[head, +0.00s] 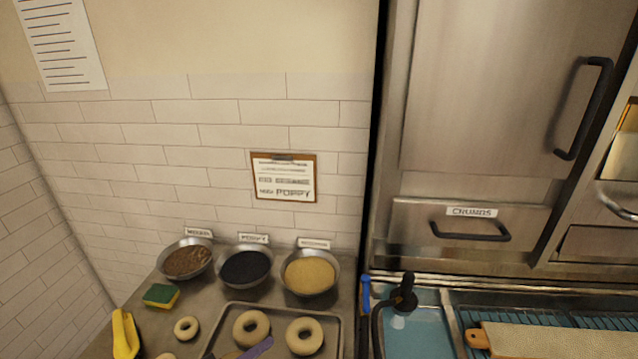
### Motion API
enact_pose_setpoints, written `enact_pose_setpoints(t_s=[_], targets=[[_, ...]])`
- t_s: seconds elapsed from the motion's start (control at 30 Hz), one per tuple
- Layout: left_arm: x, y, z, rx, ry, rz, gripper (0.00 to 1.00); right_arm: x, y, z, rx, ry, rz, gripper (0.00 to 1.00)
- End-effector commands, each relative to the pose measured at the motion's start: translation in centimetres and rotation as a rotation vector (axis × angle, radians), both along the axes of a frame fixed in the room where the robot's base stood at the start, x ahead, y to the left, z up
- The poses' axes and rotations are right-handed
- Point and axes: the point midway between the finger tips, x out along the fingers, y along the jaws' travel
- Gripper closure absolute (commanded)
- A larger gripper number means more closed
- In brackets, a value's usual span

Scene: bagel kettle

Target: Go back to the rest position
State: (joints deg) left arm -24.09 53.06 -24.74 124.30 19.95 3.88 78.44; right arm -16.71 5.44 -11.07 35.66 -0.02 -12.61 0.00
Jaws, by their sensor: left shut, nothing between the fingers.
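I can make out neither of my grippers in the head view. No arm of mine shows clearly over the counter. The metal counter (142,306) fills the lower left. On it a metal tray (215,313) holds two pale bagels, one on the left (251,328) and one on the right (305,336). A smaller ring (186,328) lies left of the tray. A tool with a purple handle (258,348) lies at the tray's near part, cut off by the bottom edge.
Bowls of brown (187,261), black (245,267) and tan (310,275) toppings stand at the back. A sponge (161,295) and a yellow object (124,333) are at left. Right are a blue basin (420,338), a black-handled tool (405,298), a board (545,341) and a steel cabinet (480,90).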

Motion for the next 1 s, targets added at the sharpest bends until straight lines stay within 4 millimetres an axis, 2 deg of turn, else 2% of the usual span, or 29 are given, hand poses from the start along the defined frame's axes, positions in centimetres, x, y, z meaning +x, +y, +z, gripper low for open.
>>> enact_pose_setpoints(t_s=[0.17, 0.33, 0.5, 0.73, 0.77, 0.8, 0.87, 1.0], targets=[[0.5, 0.7, -2.2, 0.362, -0.03, 0.058, 1.0, -0.3, 0.4, -0.1, 0.005, 0.004, 0.0, 0.01], [-1.2, 4.3, -4.7, 0.78, 0.047, 0.038, 1.0, -0.9, 1.9, -0.2, 0.026, 0.013, 0.0, 0.01], [-4.9, 7.9, -6.5, 1.052, 0.192, -0.068, 1.0, -0.9, 1.9, -0.2, 0.026, 0.014, 0.002, 0.01], [-11.8, 11.4, -7.7, 1.238, 0.415, -0.29, 1.0, -0.9, 1.4, -0.2, 0.019, 0.013, 0.003, 0.01], [-12.2, 11.5, -8.6, 1.246, 0.432, -0.315, 1.0, -0.9, 1.4, -0.5, 0.019, 0.013, 0.003, 0.01], [-11.8, 11.4, -10.8, 1.249, 0.435, -0.32, 1.0, -0.8, 1.4, -1.0, 0.019, 0.012, 0.003, 0.01], [-11.4, 11.4, -13.3, 1.249, 0.44, -0.326, 1.0, -0.8, 1.3, -1.5, 0.018, 0.012, 0.003, 0.01], [-11.2, 11.3, -19.6, 1.248, 0.458, -0.343, 1.0, -0.8, 1.1, -2.5, 0.015, 0.012, 0.001, 0.01]])
